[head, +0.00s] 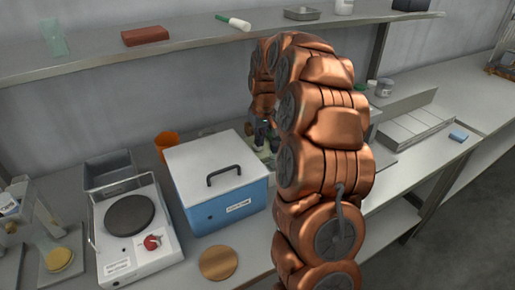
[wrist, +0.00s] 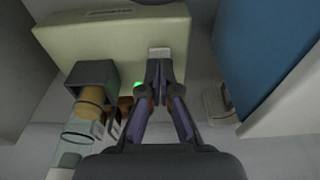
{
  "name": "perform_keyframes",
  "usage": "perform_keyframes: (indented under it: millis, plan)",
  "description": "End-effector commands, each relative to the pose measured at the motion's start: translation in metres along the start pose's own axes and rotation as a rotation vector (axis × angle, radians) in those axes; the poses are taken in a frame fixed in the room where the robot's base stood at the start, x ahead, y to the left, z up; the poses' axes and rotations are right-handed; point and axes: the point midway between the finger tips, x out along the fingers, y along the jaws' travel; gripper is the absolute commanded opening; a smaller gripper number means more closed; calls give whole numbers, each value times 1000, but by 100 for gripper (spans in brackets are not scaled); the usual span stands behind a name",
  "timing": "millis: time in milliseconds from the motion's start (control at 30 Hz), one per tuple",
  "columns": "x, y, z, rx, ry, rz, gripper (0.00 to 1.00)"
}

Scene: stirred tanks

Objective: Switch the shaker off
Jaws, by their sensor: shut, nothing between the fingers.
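The shaker appears to be the cream-coloured box (wrist: 80,37) across the top of the wrist view. It has a dark label strip, a small white switch-like piece (wrist: 160,52) and a bright green light (wrist: 139,85). My gripper (wrist: 160,66) is shut and empty, its fingertips right at the white piece; I cannot tell whether they touch it. The fingers hide part of the box's front. In the head view my gripper (head: 263,132) is behind the blue box, and my arm hides most of that area.
A blue box with a white lid (head: 208,163) stands close by; its blue side (wrist: 265,60) shows in the wrist view. A dark square holder (wrist: 91,73) with a tan cylinder (wrist: 92,101) is left of my fingers. A hotplate (head: 140,245) stands left; a shelf (head: 190,46) runs above.

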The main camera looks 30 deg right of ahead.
Motion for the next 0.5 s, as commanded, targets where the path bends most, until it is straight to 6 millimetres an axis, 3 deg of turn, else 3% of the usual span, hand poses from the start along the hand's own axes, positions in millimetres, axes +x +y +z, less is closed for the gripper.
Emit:
perform_keyframes:
  millis: [500]
  plan:
    - [7,0,1,0,0,0,0]
